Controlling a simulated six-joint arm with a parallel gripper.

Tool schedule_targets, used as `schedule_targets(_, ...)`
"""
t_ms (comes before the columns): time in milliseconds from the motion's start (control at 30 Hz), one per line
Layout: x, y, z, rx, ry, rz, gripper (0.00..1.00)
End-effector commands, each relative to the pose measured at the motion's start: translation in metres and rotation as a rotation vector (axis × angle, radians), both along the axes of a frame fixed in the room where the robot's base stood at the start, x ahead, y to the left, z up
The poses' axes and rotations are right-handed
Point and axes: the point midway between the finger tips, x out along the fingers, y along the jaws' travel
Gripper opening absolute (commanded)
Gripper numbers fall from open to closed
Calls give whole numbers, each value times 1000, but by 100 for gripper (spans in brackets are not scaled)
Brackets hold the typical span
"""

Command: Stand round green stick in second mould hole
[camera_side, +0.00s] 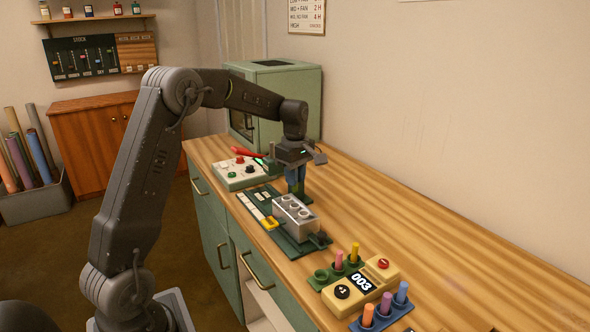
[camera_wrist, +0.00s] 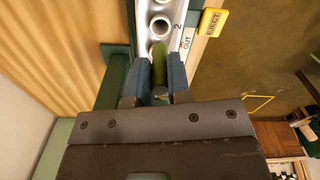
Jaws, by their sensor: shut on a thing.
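The green stick (camera_wrist: 159,66) is between my gripper's two blue fingers (camera_wrist: 159,76) in the wrist view. My gripper is shut on it, and its tip lies over the near end of the mould. In the side view my gripper (camera_side: 295,182) is just behind the grey mould (camera_side: 292,219), and I cannot make out the stick clearly there. The mould has a row of round holes on top. In the wrist view the mould (camera_wrist: 171,41) shows a hole beside a "2" mark, with another hole nearer the stick partly hidden by it. I cannot tell the stick's height above the mould.
A yellow EJECT tab (camera_wrist: 212,22) sits beside the mould. A control panel (camera_side: 240,180) with knobs lies behind on the wooden counter. The counter's right side is clear.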

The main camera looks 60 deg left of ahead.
Motion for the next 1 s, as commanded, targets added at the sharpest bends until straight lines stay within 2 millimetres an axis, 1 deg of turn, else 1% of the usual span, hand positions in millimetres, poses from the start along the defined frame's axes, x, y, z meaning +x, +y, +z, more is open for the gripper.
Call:
schedule_targets(200,-1,0,-18,-1,3,0,0)
schedule_targets(700,0,0,-55,-1,2,-1,0)
schedule_targets(1000,0,0,-68,-1,1,-1,0)
